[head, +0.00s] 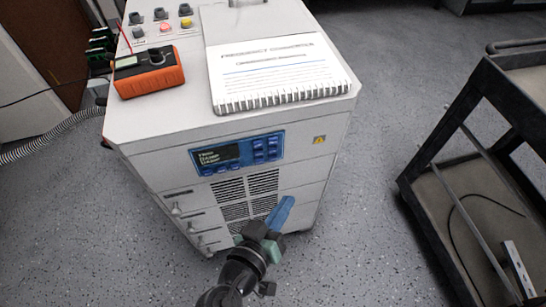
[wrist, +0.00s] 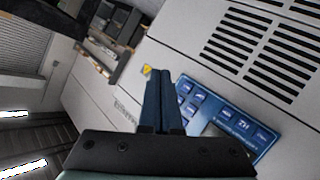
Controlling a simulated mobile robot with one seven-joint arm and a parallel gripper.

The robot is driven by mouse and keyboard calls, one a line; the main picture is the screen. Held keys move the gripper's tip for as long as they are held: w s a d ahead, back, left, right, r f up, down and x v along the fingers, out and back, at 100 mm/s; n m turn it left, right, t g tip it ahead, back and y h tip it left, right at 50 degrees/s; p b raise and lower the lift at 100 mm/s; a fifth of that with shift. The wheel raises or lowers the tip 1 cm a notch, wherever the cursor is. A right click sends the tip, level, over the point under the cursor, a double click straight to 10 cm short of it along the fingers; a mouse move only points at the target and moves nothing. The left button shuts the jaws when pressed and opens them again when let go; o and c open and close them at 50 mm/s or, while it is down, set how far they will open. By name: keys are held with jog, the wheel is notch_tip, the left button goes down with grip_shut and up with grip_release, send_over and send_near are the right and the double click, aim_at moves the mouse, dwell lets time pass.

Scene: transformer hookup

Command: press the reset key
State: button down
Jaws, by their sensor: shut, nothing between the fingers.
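The blue control panel (head: 237,153) is on the cabinet's front face, with a dark display (head: 218,155) and several blue keys (head: 266,148) to its right. The key labels are too small to tell which is the reset key. My gripper (head: 287,201) is shut and empty, below and right of the panel in the head view. In the wrist view its fingers (wrist: 162,76) cover one edge of the panel; no contact can be made out.
The grey cabinet (head: 150,170) has vents (head: 248,195) and handles below the panel. On its top lie a spiral notebook (head: 275,75) and an orange multimeter (head: 148,72). A dark cart (head: 480,110) stands on the right. Floor between cart and cabinet is clear.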

aim_at(273, 159)
jog(key=w+a+b, duration=0.1)
jog(key=w+a, duration=0.1)
jog(key=w, duration=0.5)
jog(key=shift+w+a, duration=0.25)
jog(key=shift+w, duration=0.15)
dwell(1.7)
jog(key=shift+w+a+b, duration=0.1)
jog(key=shift+w+b, duration=0.15)
jog(key=shift+b, duration=0.1)
jog(key=shift+w+a, duration=0.15)
jog(key=shift+w, duration=0.2)
dwell(0.8)
jog(key=shift+s, duration=0.1)
jog(key=shift+s+d+r, duration=0.1)
jog(key=shift+s+d, duration=0.15)
jog(key=shift+s, duration=0.4)
